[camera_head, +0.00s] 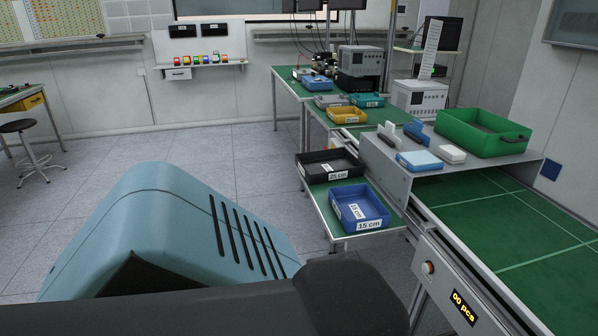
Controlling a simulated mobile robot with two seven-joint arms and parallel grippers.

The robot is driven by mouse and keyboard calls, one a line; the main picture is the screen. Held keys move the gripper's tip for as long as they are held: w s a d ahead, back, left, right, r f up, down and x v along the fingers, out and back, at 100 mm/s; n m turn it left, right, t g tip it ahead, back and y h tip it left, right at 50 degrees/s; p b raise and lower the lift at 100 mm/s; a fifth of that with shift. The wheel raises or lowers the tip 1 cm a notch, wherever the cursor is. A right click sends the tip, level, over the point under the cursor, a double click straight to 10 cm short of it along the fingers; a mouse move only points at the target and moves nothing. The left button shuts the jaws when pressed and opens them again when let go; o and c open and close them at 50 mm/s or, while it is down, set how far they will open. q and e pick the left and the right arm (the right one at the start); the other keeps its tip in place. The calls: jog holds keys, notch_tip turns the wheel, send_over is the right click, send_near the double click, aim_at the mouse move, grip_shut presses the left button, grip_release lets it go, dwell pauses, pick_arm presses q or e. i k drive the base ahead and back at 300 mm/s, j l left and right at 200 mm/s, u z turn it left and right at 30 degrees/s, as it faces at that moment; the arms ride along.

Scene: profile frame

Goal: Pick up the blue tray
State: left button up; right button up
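The blue tray (375,207) is an open, rectangular box with a white "15 cm" label on its front. It rests on the near end of a low green-topped side table (322,203), left of the conveyor. A white label also shows inside it. A black tray (312,157) labelled "25 cm" sits just behind it. Neither of my grippers is in view, and nothing is seen touching the blue tray.
A green-topped conveyor (470,215) runs along the right, beside a grey raised shelf (388,178) bearing a large green crate (468,131). A yellow tray (347,116) and a smaller blue tray (317,82) stand farther back. Open tiled floor (250,165) lies left of the side table.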

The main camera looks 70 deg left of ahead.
aim_at(358, 208)
jog(key=u, duration=1.8)
jog(key=i+j+z, duration=0.25)
jog(key=z, duration=0.2)
jog(key=i+j+z, duration=0.2)
jog(key=j+z, duration=0.2)
jog(key=i+j+z, duration=0.1)
jog(key=j+z, duration=0.35)
